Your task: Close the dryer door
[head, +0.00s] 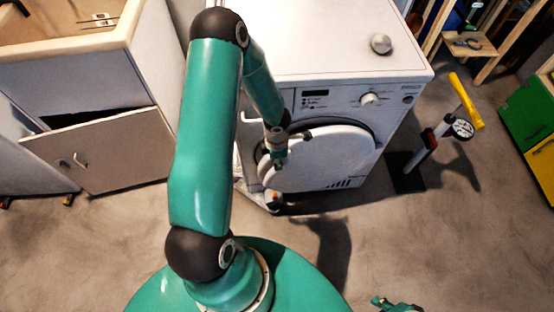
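The white dryer (400,115) stands at the centre back, its control panel facing me. Its round white door (330,160) is at the front and looks ajar, standing off the dryer's face with a dark gap along its upper rim. My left gripper (279,160) points down at the door's left edge, in front of it or touching it; I cannot tell which. Its fingers are too small to show whether they are open or shut. A teal part of my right gripper (383,303) shows at the bottom edge, mostly cut off.
A silver knob-like object (381,44) sits on the dryer top. A cabinet with an open flap door (105,150) is at left. The floor in front is clear.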

